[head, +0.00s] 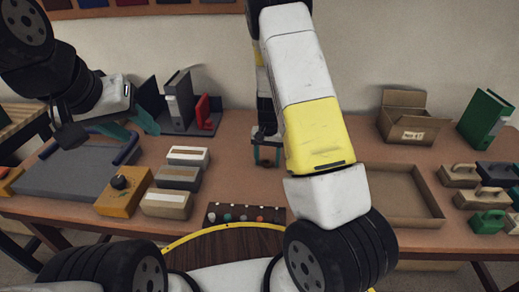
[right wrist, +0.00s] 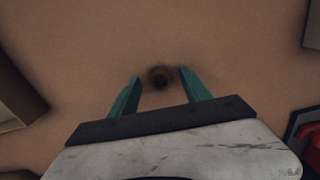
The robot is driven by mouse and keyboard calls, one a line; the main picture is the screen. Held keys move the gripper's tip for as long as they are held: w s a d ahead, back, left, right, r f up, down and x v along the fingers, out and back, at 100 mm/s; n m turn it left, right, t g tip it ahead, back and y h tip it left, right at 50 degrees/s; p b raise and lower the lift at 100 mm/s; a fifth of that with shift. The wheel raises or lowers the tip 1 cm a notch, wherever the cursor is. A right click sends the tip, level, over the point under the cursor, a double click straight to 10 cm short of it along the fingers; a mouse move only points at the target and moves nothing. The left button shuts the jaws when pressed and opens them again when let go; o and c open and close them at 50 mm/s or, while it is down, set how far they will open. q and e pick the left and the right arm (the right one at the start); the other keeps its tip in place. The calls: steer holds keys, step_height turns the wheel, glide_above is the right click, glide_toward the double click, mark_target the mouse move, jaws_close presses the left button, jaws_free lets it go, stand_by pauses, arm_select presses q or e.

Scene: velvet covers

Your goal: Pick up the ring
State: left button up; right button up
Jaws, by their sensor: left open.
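A small brown round thing with a dark middle, which looks like the ring (right wrist: 160,70), shows in the right wrist view against the brown table top (head: 232,165). My right gripper (right wrist: 160,78) is open, with one teal finger on each side of it. I cannot tell whether the fingers are at its height or above it. In the head view my right gripper (head: 267,154) points down over the middle of the table, and the ring cannot be made out there. My left gripper (head: 132,127) is open and empty above the left part of the table, near the grey board.
A grey board with a blue handle (head: 65,172), an orange box (head: 123,191) and several pale-topped boxes (head: 167,203) lie left. A dark strip with small pegs (head: 245,215) is at the front. An empty tray (head: 432,222) and an open carton (head: 405,120) stand right.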

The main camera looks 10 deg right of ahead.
jaws_close()
